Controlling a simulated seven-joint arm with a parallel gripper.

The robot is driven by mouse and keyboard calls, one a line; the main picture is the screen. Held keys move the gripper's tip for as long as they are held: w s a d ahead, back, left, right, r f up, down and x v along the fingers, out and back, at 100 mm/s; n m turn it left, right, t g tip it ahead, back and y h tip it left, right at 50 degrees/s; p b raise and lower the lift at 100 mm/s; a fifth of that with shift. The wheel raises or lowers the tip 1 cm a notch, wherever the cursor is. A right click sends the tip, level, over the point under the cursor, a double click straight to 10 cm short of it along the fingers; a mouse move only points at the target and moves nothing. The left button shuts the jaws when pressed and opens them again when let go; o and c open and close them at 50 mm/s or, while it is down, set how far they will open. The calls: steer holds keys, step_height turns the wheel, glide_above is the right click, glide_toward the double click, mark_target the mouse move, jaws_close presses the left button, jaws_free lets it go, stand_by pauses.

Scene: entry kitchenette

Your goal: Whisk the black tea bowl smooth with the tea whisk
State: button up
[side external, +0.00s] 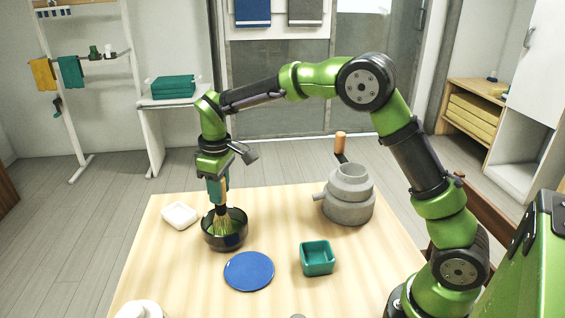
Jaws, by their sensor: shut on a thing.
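The black tea bowl (208,238) stands upright on the wooden table, left of the middle, with green tea showing inside. My gripper (217,190) is directly above the bowl, pointing down, shut on the tea whisk (221,222). The whisk is upright and its pale tines are down inside the bowl. The bowl's near wall hides the tips of the tines, so I cannot tell whether they touch the bottom. The upper end of the whisk is hidden by the gripper.
A white square dish (180,215) sits just left of the bowl. A blue plate (249,271) and a teal square bowl (317,258) lie in front. A grey stone mill (348,197) with a wooden handle stands right.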

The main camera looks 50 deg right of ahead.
steer(key=shift+s+d, duration=0.2)
steer(key=shift+s, duration=0.05)
steer(key=shift+s+r, duration=0.1)
steer(key=shift+r, duration=3.2)
steer(key=shift+r, duration=2.25)
